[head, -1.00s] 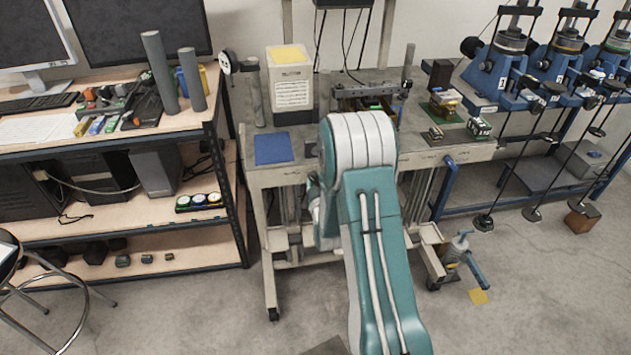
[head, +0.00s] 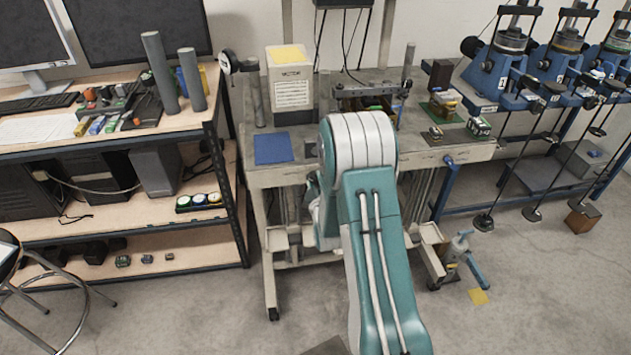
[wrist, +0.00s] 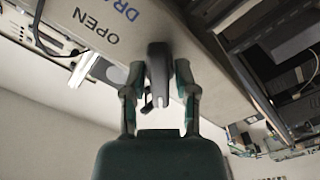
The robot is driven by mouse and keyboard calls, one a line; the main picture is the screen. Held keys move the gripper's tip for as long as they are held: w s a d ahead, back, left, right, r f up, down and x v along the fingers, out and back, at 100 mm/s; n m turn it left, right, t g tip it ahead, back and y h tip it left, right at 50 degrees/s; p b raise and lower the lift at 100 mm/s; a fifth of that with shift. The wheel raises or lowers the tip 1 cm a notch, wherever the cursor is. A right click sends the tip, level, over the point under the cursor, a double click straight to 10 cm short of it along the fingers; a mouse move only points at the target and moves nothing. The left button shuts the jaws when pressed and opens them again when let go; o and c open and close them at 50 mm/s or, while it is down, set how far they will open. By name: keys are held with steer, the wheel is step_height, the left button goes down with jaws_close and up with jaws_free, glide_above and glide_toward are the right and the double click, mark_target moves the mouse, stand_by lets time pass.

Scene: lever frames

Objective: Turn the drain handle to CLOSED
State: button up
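In the wrist view a dark grey handle (wrist: 157,72) sits between the two fingers of my gripper (wrist: 160,70). A narrow gap shows on each side of the handle, so my gripper looks open around it and not clamped. The beige panel (wrist: 150,25) behind carries the label "OPEN" and part of a word starting "DRA", cut off by the frame. No "CLOSED" label shows. In the head view my teal and white arm reaches to the front of the workbench (head: 270,178), and it hides the handle and my gripper.
A shelf desk (head: 150,140) stands close on the left, with a stool (head: 40,290) in front. Blue test machines (head: 500,75) stand on the right. A small pump with a blue handle (head: 475,272) is on the floor beside the bench. Open floor lies in front.

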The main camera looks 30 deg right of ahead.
steer(key=shift+o, duration=0.8)
steer(key=shift+a, duration=0.15)
steer(key=v, duration=1.2)
steer(key=shift+w, duration=0.1)
